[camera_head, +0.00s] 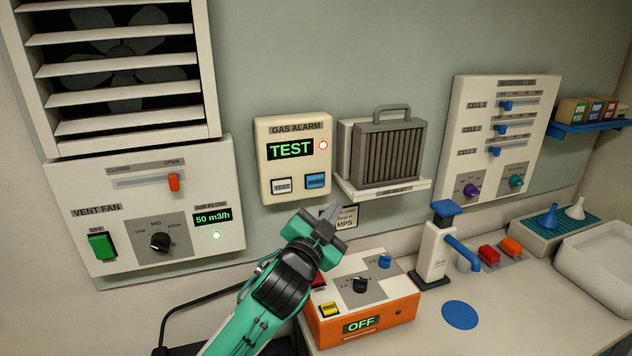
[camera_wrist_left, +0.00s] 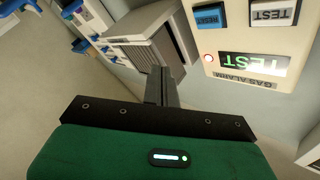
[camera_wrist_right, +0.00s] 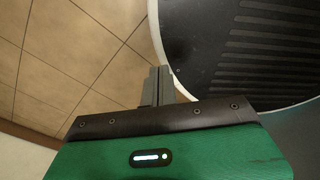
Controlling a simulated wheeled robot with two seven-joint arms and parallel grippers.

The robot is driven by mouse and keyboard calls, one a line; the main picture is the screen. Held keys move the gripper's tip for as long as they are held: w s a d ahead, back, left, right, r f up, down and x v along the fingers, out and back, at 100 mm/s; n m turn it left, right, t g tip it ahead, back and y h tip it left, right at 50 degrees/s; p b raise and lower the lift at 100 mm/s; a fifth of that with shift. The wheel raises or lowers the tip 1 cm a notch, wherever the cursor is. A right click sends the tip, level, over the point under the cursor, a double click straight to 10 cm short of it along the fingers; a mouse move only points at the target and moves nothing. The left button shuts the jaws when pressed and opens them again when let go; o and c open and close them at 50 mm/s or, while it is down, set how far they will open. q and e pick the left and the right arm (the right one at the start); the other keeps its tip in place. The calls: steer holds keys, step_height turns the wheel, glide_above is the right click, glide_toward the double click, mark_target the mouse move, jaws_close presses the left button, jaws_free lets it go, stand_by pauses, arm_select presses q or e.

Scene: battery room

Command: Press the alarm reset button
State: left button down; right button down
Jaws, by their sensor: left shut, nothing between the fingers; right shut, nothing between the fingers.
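The gas alarm (camera_head: 292,160) is a cream wall box with a green "TEST" display and a lit red lamp. Its blue reset button (camera_head: 316,180) is at the lower right, beside the white test button (camera_head: 281,186). The left wrist view shows the blue reset button (camera_wrist_left: 212,17) upside down at the top. My left gripper (camera_head: 333,211) is shut and empty, just below the alarm box and apart from the button; its closed fingers also show in the left wrist view (camera_wrist_left: 162,86). My right gripper (camera_wrist_right: 157,86) is shut and empty, away from the panel, above a tiled floor.
A grey finned filter (camera_head: 390,150) stands on a small shelf right of the alarm. The orange charger box (camera_head: 365,325) with an "OFF" display sits below my left gripper. The vent fan panel (camera_head: 135,240) is on the left. A white dispenser (camera_head: 433,250) stands on the worktop.

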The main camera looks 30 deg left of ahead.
mark_target(316, 181)
arm_select(q)
steer(key=w+a, duration=0.6)
steer(key=shift+a, duration=0.3)
arm_select(e)
steer(key=shift+w+a+f, duration=0.2)
steer(key=shift+w+a, duration=0.1)
steer(key=shift+w, duration=0.35)
steer(key=shift+d, duration=0.3)
steer(key=shift+a, duration=0.2)
stand_by(0.7)
arm_select(q)
steer(key=shift+w+a, duration=0.15)
steer(key=shift+a, duration=0.1)
steer(key=shift+w+a, duration=0.1)
arm_select(e)
steer(key=shift+r, duration=0.2)
steer(key=shift+d, duration=0.15)
